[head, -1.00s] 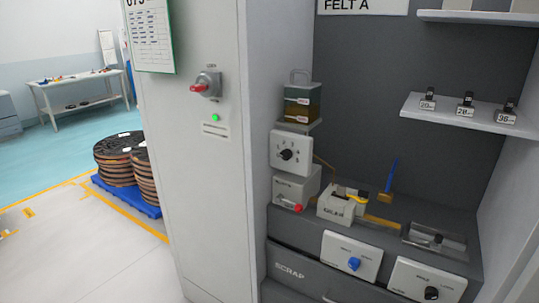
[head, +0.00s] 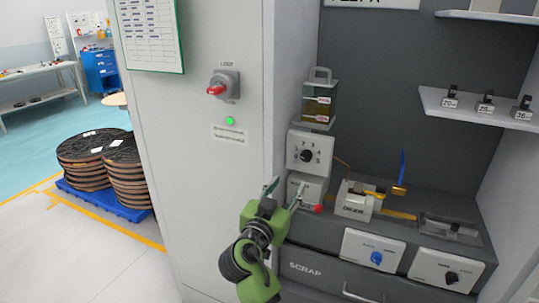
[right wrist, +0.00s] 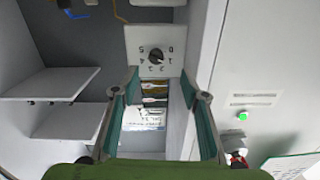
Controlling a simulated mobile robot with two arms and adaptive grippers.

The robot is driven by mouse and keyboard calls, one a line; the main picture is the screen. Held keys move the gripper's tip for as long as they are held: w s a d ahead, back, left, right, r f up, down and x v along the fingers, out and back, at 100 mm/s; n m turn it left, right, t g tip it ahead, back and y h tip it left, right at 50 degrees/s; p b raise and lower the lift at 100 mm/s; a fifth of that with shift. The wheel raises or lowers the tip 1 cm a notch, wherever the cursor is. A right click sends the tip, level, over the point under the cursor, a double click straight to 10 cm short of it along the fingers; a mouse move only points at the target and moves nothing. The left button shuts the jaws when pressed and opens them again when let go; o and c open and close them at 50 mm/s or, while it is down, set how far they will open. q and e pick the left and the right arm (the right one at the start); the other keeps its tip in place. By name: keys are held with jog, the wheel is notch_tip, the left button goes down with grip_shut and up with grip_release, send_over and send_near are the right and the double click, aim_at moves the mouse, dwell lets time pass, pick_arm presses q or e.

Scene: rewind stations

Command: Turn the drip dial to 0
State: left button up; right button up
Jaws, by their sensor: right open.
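The drip dial is a black knob (head: 307,155) on a white square panel (head: 325,146), below a tank of amber liquid (head: 319,108). In the right wrist view the panel (right wrist: 135,36) appears upside down, with numerals from 0 to 5 around the knob (right wrist: 156,55). The knob's exact setting is too small to read surely. My right gripper (head: 285,191) is open and empty, below and left of the dial in the head view. In the right wrist view, the dial shows just beyond the gap between its open fingertips (right wrist: 157,78), apart from them. My left gripper is not in view.
A white box with a red-tipped lever (head: 318,208) sits under the dial panel. A cabinet side with a red rotary switch (head: 217,90) and green lamp stands left. A small white unit (head: 354,203) and two knob panels (head: 373,249) lie right and below.

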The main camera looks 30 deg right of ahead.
aim_at(305, 158)
jog(key=shift+m, duration=0.3)
jog(key=p+x, duration=0.1)
jog(key=x, duration=0.3)
jog(key=r+p+x, duration=0.1)
jog(key=p+x, duration=0.1)
jog(key=x, duration=0.2)
jog(key=r+p+x, duration=0.1)
jog(key=x, duration=0.3)
jog(key=shift+s+d+r, duration=0.1)
jog(key=shift+s+d, duration=0.05)
jog(key=shift+d, duration=0.4)
jog(key=shift+w+d, duration=0.3)
jog(key=shift+d, duration=0.05)
jog(key=c, duration=1.1)
